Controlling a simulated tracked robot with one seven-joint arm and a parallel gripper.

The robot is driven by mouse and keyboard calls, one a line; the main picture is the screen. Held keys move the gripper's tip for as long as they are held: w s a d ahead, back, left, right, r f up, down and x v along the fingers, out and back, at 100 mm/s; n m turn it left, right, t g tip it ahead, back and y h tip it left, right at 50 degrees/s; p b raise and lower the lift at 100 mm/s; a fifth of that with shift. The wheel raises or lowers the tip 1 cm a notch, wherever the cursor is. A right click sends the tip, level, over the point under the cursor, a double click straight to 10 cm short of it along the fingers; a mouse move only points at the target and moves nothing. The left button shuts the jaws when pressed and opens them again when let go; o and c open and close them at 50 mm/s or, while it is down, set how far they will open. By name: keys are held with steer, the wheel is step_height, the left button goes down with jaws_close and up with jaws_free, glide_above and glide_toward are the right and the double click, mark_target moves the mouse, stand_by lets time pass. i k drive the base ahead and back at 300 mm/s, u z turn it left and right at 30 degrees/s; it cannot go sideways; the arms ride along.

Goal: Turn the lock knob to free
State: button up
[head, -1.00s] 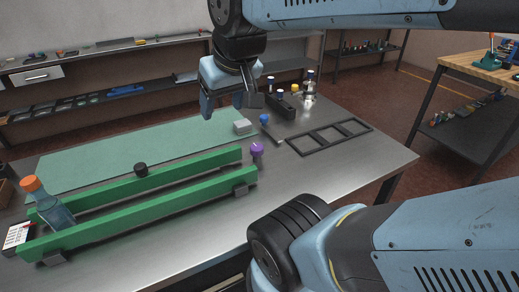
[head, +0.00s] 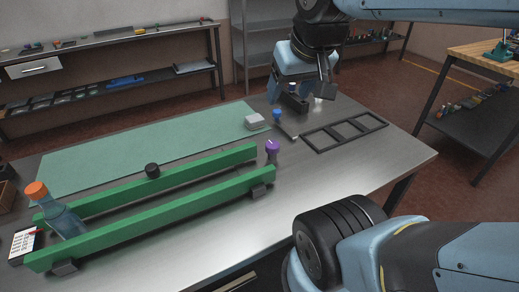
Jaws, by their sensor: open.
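Two parallel green rails (head: 160,212) lie on the metal bench. A purple knob (head: 272,147) with a pale mark on top stands at their right end. A black round knob (head: 152,170) sits at the far rail, and a smaller blue knob (head: 277,113) stands farther back. No label shows which one is the lock knob, and I cannot read any knob's setting. My gripper (head: 300,94) is open and empty, above the back of the bench, behind and to the right of the purple knob. It touches no knob.
A bottle with an orange cap (head: 62,216) leans between the rails at left, beside a printed card (head: 24,243). A green mat (head: 120,155) bears a grey block (head: 254,121). A black frame (head: 343,132) lies at right. A dark holder (head: 294,102) is partly hidden by my gripper.

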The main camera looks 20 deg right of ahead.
mark_target(271, 147)
steer(key=z, duration=0.6)
steer(key=k, duration=1.55)
steer(key=u, duration=0.35)
steer(key=i, duration=1)
steer(key=z, duration=0.1)
